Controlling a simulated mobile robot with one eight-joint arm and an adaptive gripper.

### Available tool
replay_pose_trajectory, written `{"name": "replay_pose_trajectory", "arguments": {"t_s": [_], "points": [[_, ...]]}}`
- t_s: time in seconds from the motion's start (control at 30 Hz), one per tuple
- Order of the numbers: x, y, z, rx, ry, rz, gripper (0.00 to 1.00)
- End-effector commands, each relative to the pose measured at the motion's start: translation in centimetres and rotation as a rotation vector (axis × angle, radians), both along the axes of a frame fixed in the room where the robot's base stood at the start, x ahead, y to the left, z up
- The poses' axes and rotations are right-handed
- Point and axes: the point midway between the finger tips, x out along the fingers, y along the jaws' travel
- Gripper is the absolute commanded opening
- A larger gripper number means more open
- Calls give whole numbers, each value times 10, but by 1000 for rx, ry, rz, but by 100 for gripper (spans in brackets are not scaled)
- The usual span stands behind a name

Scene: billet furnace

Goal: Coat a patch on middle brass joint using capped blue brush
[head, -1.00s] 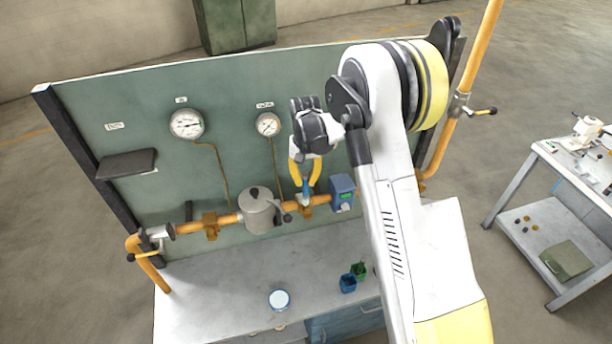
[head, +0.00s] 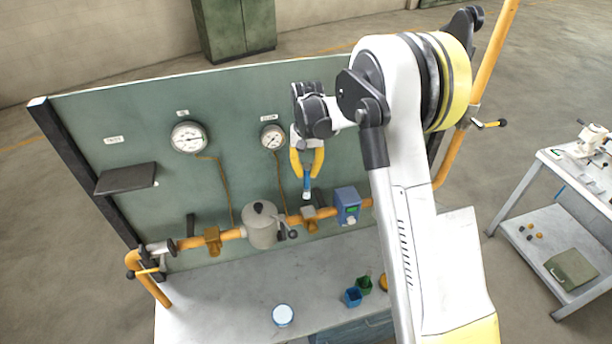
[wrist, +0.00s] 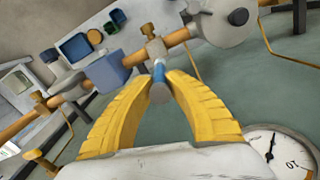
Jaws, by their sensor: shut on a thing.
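My gripper (head: 307,170), with yellow fingers, is shut on the blue brush (head: 307,184), which points downward with a pale lower end. The wrist view also shows the brush (wrist: 159,73) between the fingertips, with its grey round end towards the camera. The middle brass joint (head: 309,219) sits on the orange pipe just below the brush; a small gap shows between them in the head view. It also shows beyond the brush in the wrist view (wrist: 155,47). The left brass joint (head: 212,240) is further left. I cannot tell whether the brush tip is capped.
A grey pot-like fitting (head: 262,226) and a blue box (head: 347,205) flank the middle joint on the pipe. Gauges (head: 188,138) hang on the green panel. A blue cup (head: 353,297), green cup (head: 364,285) and white-blue round container (head: 283,315) stand on the bench.

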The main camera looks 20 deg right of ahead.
Motion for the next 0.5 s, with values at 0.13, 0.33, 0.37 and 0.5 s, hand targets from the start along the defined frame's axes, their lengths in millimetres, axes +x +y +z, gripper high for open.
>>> {"name": "replay_pose_trajectory", "arguments": {"t_s": [0.13, 0.33, 0.37, 0.5], "points": [[-1, -1, 15, 0, 0, 0, 0], [-2, -2, 27, 0, 0, 1, 0], [-2, -2, 27, 0, 0, 1, 0], [-2, -2, 27, 0, 0, 1, 0]]}}
